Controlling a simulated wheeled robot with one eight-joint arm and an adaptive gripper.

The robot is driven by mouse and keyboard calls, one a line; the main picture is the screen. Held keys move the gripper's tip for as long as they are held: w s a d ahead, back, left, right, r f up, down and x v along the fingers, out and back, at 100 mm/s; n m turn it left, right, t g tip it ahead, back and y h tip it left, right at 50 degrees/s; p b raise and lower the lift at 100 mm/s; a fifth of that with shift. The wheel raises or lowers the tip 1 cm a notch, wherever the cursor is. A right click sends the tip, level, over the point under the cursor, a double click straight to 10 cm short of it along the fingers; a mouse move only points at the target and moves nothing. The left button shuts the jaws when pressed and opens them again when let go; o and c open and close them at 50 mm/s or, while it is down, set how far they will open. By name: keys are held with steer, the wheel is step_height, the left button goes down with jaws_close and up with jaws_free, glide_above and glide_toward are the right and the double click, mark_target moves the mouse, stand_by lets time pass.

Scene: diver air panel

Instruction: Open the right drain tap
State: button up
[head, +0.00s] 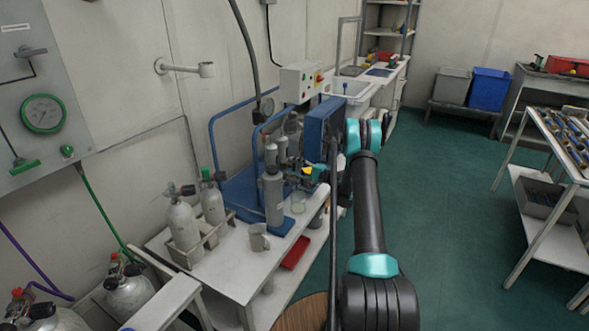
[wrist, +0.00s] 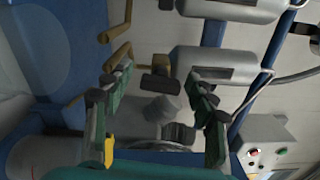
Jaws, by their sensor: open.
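My gripper (head: 296,167) reaches in from the right to the grey filter cylinders (head: 273,196) of the compressor. In the wrist view my gripper (wrist: 160,84) is open, with one finger on each side of a small dark tap handle (wrist: 160,82). This handle sits at the end of a silver cylinder (wrist: 222,66); whether it is the right drain tap I cannot tell. I see no clear contact with the fingers. A second silver cylinder (wrist: 235,8) lies above it in the picture, with another dark fitting (wrist: 166,4) at its end. In the head view the taps are too small to tell.
The blue compressor frame (head: 230,123) and a switch box (head: 300,82) stand close behind. Brass-coloured pipes (wrist: 118,52) run near my left finger. A white bench (head: 222,262) holds diving cylinders (head: 183,230) and a mug (head: 258,237). Green floor (head: 440,220) is clear to the right.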

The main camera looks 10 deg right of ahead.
steer(key=v, duration=1.2)
stand_by(1.1)
